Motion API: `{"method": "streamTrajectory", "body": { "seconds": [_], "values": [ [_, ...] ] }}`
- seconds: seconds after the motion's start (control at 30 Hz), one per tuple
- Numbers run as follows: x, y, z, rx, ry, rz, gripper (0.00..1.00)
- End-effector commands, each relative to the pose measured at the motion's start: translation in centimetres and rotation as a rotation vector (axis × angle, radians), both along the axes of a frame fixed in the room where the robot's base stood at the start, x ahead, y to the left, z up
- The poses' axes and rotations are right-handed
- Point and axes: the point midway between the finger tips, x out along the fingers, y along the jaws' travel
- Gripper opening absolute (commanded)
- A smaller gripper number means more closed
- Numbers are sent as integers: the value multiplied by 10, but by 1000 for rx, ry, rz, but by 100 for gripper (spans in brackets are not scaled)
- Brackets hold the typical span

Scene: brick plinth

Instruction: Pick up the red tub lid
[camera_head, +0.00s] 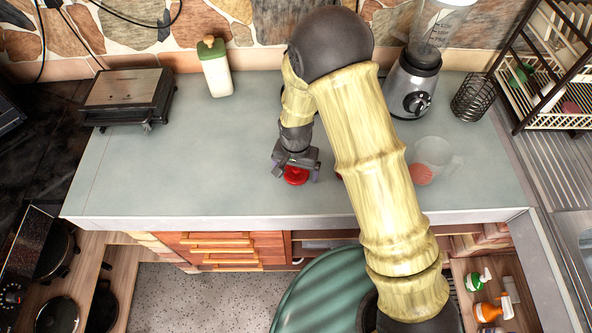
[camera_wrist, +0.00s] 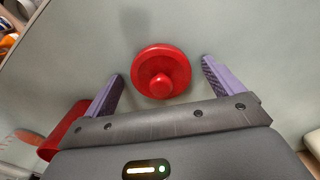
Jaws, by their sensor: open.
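The red tub lid (camera_wrist: 160,70) is round with a raised knob in its middle and lies on the grey counter. In the head view the lid (camera_head: 295,177) shows partly below my gripper (camera_head: 296,168). In the wrist view my gripper (camera_wrist: 163,82) is open, with one purple finger to the left of the lid and one to the right. A gap shows between the lid and each finger. I cannot tell the exact height of the fingers above the counter.
A red object (camera_wrist: 62,130), partly hidden, stands beside the left finger. A clear jug (camera_head: 432,160) is right of my arm. A blender (camera_head: 416,85), a green-topped bottle (camera_head: 215,68) and a grill (camera_head: 127,97) stand further back. The counter's left part (camera_head: 190,160) is clear.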

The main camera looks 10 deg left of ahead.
Motion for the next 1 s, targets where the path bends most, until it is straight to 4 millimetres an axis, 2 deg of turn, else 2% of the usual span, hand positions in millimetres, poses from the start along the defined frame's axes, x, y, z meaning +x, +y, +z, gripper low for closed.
{"method": "streamTrajectory", "body": {
  "seconds": [0.2, 0.43, 0.83, 1.0],
  "values": [
    [0, 0, 0, 0, 0, -1, 93],
    [0, -1, 0, 0, 0, -1, 48],
    [0, 0, 2, 0, 0, -1, 48],
    [1, 1, 14, 2, -2, 0, 48]
  ]
}}
